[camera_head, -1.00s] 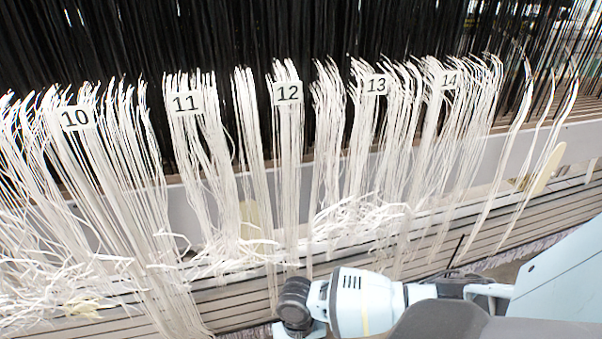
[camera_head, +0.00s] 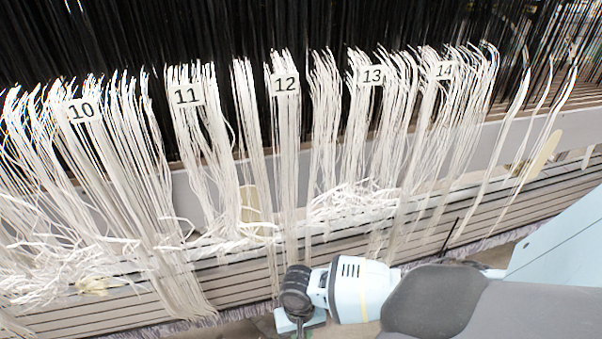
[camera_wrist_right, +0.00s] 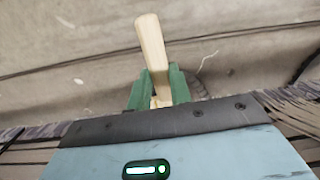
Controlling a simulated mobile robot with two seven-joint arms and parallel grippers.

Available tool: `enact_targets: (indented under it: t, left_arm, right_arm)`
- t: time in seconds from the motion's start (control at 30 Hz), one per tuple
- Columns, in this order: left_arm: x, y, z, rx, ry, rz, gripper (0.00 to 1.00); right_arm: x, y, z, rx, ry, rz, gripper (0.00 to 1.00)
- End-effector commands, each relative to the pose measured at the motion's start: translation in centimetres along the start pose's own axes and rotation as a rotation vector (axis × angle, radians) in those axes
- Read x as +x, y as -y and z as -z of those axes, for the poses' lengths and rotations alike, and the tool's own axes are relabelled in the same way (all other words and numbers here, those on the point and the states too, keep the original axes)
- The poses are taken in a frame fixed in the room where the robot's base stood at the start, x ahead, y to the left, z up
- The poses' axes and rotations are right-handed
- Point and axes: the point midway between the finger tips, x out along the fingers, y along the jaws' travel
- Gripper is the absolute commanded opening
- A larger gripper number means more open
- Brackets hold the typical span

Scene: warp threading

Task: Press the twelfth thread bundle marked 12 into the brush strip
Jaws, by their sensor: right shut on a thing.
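The thread bundle marked 12 (camera_head: 288,150) hangs at the centre of the head view. Its white threads run down from the black warp, under a white label, past a grey board toward my right wrist. My right gripper (camera_wrist_right: 158,88) has green fingers shut on a cream, handle-like piece (camera_wrist_right: 150,40) in the right wrist view. In the head view my right wrist is below bundle 12, and its fingers are hidden. A grey bristly edge (camera_head: 190,320), perhaps the brush strip, runs along the bottom of the slatted front. My left gripper is out of view.
Bundles 10 (camera_head: 110,160), 11 (camera_head: 205,130), 13 (camera_head: 360,130) and 14 (camera_head: 430,130) hang on both sides. A cream piece (camera_head: 545,150) shows at the right.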

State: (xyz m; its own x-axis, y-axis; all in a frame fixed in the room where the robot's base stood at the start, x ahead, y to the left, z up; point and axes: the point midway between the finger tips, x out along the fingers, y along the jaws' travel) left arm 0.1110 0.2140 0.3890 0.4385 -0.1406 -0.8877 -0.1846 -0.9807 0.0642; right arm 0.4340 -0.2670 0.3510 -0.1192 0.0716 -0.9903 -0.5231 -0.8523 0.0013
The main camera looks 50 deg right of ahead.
Motion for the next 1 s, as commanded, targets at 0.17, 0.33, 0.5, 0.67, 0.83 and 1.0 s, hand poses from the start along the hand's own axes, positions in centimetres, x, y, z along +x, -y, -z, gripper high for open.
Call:
enact_targets:
  t: [0.17,0.33,0.5,0.67,0.83,1.0]
  left_arm:
    - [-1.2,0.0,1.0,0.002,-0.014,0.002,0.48]
    - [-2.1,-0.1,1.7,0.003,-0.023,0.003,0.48]
    - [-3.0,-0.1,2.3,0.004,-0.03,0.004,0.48]
    - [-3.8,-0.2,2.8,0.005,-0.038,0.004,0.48]
    - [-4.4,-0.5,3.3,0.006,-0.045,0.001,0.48]
    - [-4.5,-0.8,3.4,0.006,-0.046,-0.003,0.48]
  right_arm:
    - [0.0,0.1,-1.7,-0.002,0.002,0.001,0.0]
    - [0.2,0.1,-3.2,-0.002,0.004,0.002,0.0]
    - [0.5,0.1,-4.7,-0.001,0.005,0.001,0.0]
    - [0.7,0.1,-6.0,-0.001,0.005,0.001,0.0]
    - [0.9,0.1,-7.3,-0.001,0.005,0.002,0.0]
    - [1.1,0.1,-7.8,-0.001,0.005,0.001,0.0]
